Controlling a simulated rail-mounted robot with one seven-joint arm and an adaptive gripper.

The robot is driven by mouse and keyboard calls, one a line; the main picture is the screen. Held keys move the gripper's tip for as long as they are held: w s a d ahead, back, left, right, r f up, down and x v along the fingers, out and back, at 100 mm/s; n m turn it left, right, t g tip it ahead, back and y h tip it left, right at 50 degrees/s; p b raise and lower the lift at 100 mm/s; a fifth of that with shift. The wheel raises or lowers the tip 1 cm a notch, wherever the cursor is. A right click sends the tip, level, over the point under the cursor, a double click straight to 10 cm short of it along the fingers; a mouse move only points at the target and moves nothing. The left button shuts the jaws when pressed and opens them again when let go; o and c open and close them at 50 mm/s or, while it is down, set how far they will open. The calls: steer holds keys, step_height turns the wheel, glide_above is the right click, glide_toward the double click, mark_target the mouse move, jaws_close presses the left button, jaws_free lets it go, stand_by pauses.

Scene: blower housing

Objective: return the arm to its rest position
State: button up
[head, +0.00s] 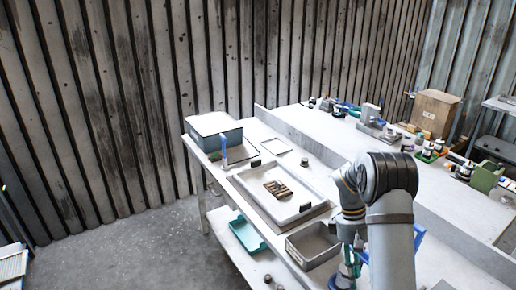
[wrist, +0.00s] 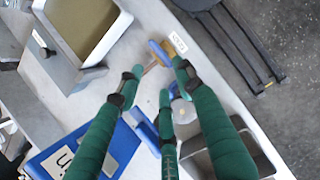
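My gripper (wrist: 156,84) shows in the wrist view with its green fingers spread apart, and nothing is visibly held between them. The fingertips hang over the pale bench top, close in the picture to a blue-handled tool (wrist: 160,52); I cannot tell whether they touch it. In the head view my arm (head: 390,215) rises at the right and bends down over the front of the bench. There my gripper (head: 346,274) is small, low in the picture and partly hidden by the arm.
A white tray (head: 248,189) with several brown pieces sits on the bench (head: 460,235). A grey open bin (head: 312,246) is beside my arm. A lidded grey box (head: 213,128) stands at the far end. A cardboard box (head: 435,110) and small items occupy the back.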

steer(key=d+v, duration=0.1)
steer(key=v, duration=0.3)
steer(key=x, duration=0.8)
steer(key=a+x, duration=0.1)
steer(key=x, duration=0.3)
steer(key=shift+s+f, duration=0.15)
steer(key=shift+f, duration=0.1)
steer(key=shift+n+t, duration=0.3)
steer(key=shift+n, duration=0.5)
steer(key=shift+a+r+n+h, duration=0.1)
steer(key=shift+a+n+h, duration=0.1)
steer(key=shift+n+h, duration=0.3)
steer(key=shift+d, duration=0.1)
